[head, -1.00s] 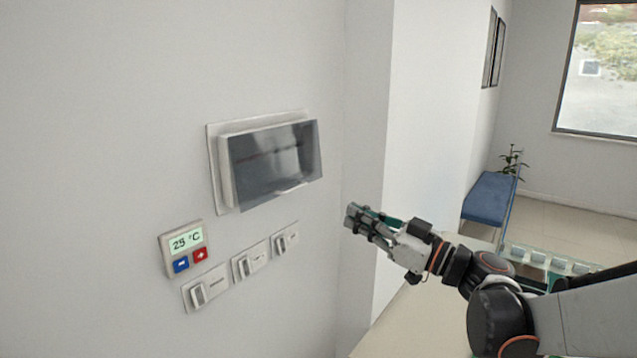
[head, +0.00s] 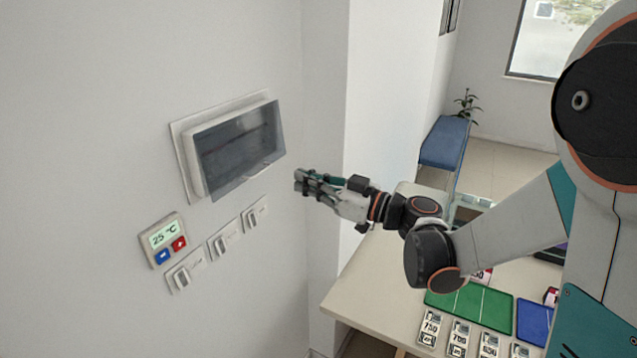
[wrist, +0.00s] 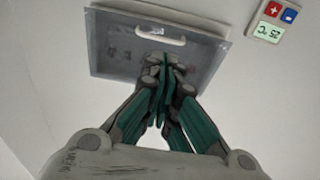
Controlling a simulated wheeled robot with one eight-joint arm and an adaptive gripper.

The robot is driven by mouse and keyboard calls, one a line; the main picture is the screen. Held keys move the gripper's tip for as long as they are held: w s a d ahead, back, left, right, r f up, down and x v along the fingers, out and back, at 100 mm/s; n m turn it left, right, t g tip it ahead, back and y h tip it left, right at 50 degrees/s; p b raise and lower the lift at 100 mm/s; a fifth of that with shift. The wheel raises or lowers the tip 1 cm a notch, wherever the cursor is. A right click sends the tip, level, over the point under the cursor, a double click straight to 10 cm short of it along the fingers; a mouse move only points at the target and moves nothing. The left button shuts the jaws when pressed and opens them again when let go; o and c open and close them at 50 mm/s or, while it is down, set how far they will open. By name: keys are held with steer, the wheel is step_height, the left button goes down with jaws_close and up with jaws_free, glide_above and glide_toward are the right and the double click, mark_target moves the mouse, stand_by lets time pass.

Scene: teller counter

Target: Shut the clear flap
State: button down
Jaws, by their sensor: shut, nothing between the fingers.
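The clear flap (head: 240,150) is a dark-tinted see-through panel on a white wall box (head: 190,163). It stands out from the box at its lower edge, partly open. In the wrist view the flap (wrist: 112,58) shows with a pale handle (wrist: 160,36) near one edge. My gripper (head: 298,181) is shut and empty, to the right of the flap and a little below its lower right corner in the head view. In the wrist view my gripper (wrist: 163,62) overlaps the flap; I cannot tell whether they touch.
Below the box are a thermostat (head: 165,240) reading 25 °C and several wall switches (head: 222,238). A wall corner stands behind my gripper. A blue bench (head: 445,142) is farther back.

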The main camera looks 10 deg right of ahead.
mark_target(263, 171)
steer(key=p+x, duration=0.1)
steer(key=x, duration=0.7)
steer(key=shift+a, duration=0.15)
steer(key=shift+w, duration=0.1)
steer(key=shift+w+a+f+b, duration=0.35)
steer(key=shift+a+f+b, duration=0.1)
steer(key=shift+b, duration=0.55)
steer(key=shift+w+a+b, duration=0.25)
steer(key=shift+a+b, duration=0.05)
steer(key=shift+d+f, duration=0.1)
